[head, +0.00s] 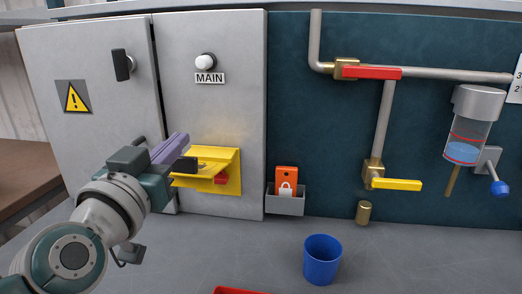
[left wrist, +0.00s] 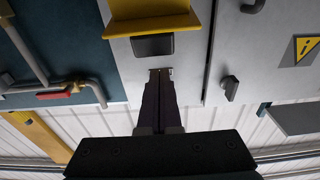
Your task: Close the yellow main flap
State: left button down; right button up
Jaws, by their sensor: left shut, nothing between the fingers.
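The yellow main flap (head: 202,167) juts out from its yellow mount on the grey cabinet door, below the MAIN label. A dark grip block (head: 185,165) sits at its outer end. A red part (head: 221,179) shows partly under the flap. My left gripper (head: 183,139) is shut and empty, just above and left of the flap's grip block. In the left wrist view the shut fingertips (left wrist: 160,72) are close to the dark block and the yellow flap (left wrist: 150,24); a small gap shows between them. My right gripper is not in view.
A white MAIN knob (head: 204,62) is above the flap. A grey holder (head: 285,205) with an orange tag stands right of it. A blue cup (head: 322,260) and a brass cylinder (head: 363,213) stand on the grey bench. Pipes with red and yellow valve handles are at right.

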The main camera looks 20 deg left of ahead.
pick_arm(q)
jog(key=shift+s+f, duration=0.2)
jog(key=shift+f, duration=0.5)
notch_tip(320, 180, down, 8)
jog(key=s+t+y+b, duration=0.1)
jog(key=t+b, duration=0.5)
jog(key=b, duration=1.5)
jog(key=shift+s+d, duration=0.25)
jog(key=shift+s, duration=0.05)
jog(key=shift+f, duration=0.1)
jog(key=s+d, duration=0.3)
jog(key=s, duration=0.9)
jog(key=shift+s+f+p, duration=0.35)
jog(key=shift+p, duration=0.05)
